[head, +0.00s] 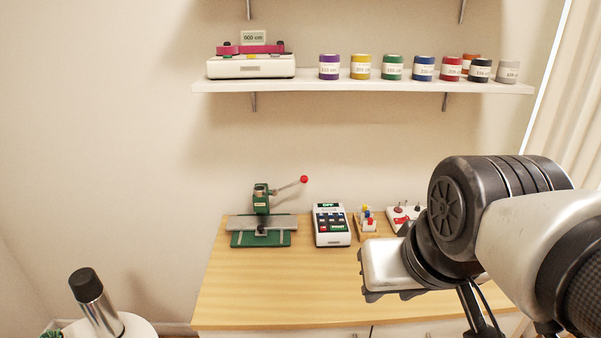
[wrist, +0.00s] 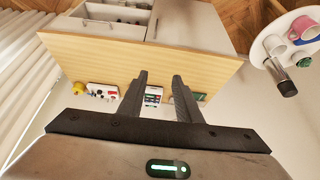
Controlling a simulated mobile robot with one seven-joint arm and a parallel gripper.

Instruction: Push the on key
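A white keypad device (head: 331,239) with dark keys and a small display reading OFF stands on the wooden table, in the middle of the head view. A few of its lower keys look red and green; their labels are too small to read, so I cannot tell which is the on key. It also shows in the wrist view (wrist: 153,97), seen between my fingers. My gripper (wrist: 160,78) is open and empty, with its two dark fingers apart. In the head view its pale body is right of and nearer than the device, apart from it; the fingers are mostly hidden there.
On the table (head: 270,295), a green press with a red-knobbed lever (head: 262,238) stands left of the device. A small wooden rack (head: 367,224) and a white joystick box (head: 401,213) stand right. The table's front is clear.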

